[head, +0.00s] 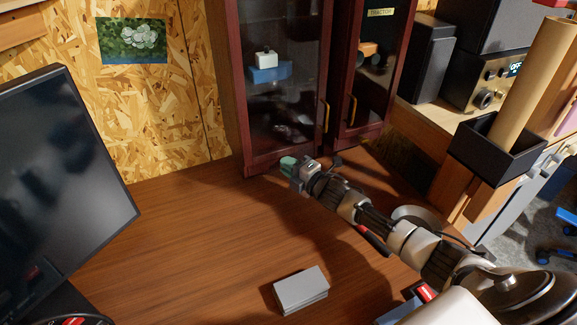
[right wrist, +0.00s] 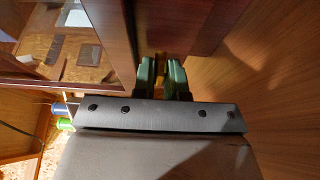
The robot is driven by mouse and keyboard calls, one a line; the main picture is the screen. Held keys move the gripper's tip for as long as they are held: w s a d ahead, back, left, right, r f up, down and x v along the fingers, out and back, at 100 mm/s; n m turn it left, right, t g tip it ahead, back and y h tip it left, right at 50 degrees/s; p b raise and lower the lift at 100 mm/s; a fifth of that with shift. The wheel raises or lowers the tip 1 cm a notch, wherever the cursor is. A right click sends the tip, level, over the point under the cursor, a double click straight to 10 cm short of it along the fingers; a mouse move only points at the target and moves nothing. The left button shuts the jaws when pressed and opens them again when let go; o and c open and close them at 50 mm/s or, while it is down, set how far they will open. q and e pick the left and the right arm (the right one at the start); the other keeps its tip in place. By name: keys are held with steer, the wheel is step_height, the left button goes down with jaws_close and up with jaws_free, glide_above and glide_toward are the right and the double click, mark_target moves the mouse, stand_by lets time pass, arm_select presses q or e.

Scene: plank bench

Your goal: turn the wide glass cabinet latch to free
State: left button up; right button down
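The wide glass cabinet (head: 240,120) stands at the back of the bench, with dark red-brown wooden frames and glass doors. My right gripper (head: 289,163) has green fingertips and is at the cabinet's lower front edge. In the right wrist view its two green fingers (right wrist: 161,80) stand a little apart, close against the dark red wood. A small brass-yellow piece (right wrist: 161,65), perhaps the latch, shows in the gap between them. I cannot tell whether the fingers press on it. In the head view the gripper hides this spot. My left gripper is not in view.
A monitor (head: 65,180) stands at the left. A grey stacked block (head: 301,290) lies on the bench in front. A black box holding a cardboard tube (head: 535,90) and a black speaker (head: 425,60) are at the right.

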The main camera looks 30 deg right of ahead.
steer(key=shift+n, duration=0.3)
steer(key=shift+a+r+n+g+h+p, duration=0.1)
steer(key=shift+n+g+h+p, duration=0.75)
steer(key=shift+n+p, duration=1.5)
steer(key=shift+n+g+h+p, duration=0.35)
steer(key=shift+n+h+p, duration=1.3)
steer(key=shift+p, duration=1.1)
steer(key=shift+a+r+n+g+h+p, duration=0.1)
steer(key=shift+n+g+h+p, duration=0.6)
steer(key=shift+n+p, duration=1.8)
steer(key=shift+f, duration=0.1)
steer(key=c, duration=1.5)
jaws_free()
steer(key=shift+o, duration=0.2)
